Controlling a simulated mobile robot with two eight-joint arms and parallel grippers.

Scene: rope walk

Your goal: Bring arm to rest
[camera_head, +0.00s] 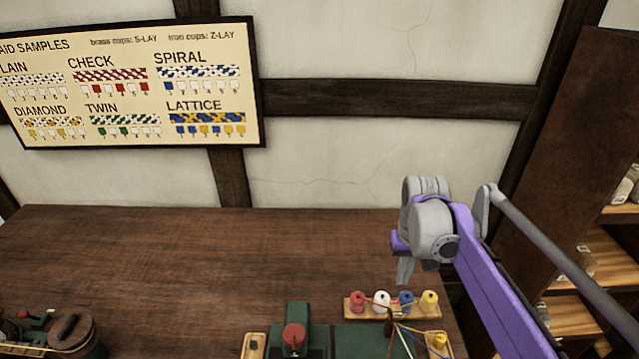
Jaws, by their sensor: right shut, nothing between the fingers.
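My right arm, purple and grey, comes in from the lower right. Its right gripper (405,270) points down above the right part of the wooden bench (190,255). It is shut and holds nothing. It hangs above and behind a wooden rack (390,316) with red, white, blue and yellow spools, apart from them as far as I can tell. My left gripper does not show.
A green machine (298,318) with a red knob stands at the bench's front, strands running beside it. A round wooden drum (75,335) sits at the lower left. A braid sample board (130,85) hangs on the wall. Shelves (590,265) stand at right. The bench's middle left is clear.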

